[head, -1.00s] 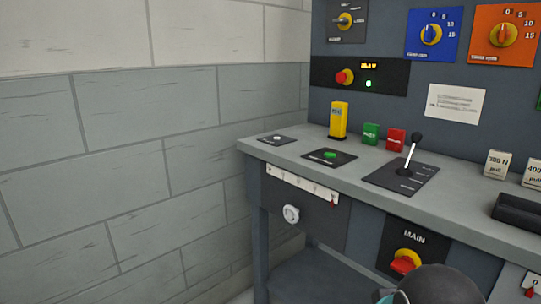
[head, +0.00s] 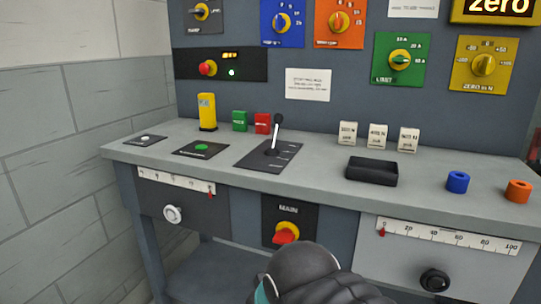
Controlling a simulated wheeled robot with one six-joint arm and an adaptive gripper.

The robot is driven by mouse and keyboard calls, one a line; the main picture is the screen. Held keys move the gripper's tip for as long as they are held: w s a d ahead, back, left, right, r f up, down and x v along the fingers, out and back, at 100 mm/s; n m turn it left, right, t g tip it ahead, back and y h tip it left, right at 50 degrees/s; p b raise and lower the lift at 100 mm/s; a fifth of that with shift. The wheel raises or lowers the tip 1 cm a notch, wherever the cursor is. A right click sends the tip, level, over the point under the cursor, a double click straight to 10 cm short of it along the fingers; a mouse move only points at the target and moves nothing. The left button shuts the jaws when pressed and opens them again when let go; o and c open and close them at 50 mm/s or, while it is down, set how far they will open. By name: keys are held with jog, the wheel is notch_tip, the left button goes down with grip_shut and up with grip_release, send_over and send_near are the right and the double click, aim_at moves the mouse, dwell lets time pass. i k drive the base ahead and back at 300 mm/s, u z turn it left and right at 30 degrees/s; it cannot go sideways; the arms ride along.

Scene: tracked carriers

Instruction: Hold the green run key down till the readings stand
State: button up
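The green run key (head: 201,147) is a small round green button on a dark plate (head: 186,151), on the left part of the grey bench top. Nothing covers or touches it in the head view. A small lit display (head: 230,56) with a green lamp (head: 232,72) below it sits on the dark panel behind; its digits are too small to read. A dark rounded part of my arm (head: 305,272) shows at the bottom middle, in front of the bench. My gripper's fingers do not show.
A lever (head: 275,134) stands upright right of the key. A yellow block (head: 207,112), green block (head: 239,121) and red block (head: 262,123) stand behind. A black tray (head: 371,171), white blocks and blue and orange rings lie rightward. A red-handled MAIN switch (head: 286,234) is on the front.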

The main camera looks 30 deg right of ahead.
aim_at(201, 148)
jog(key=k, duration=0.5)
jog(key=z, duration=0.8)
jog(key=i, duration=0.75)
jog(key=u, duration=1.55)
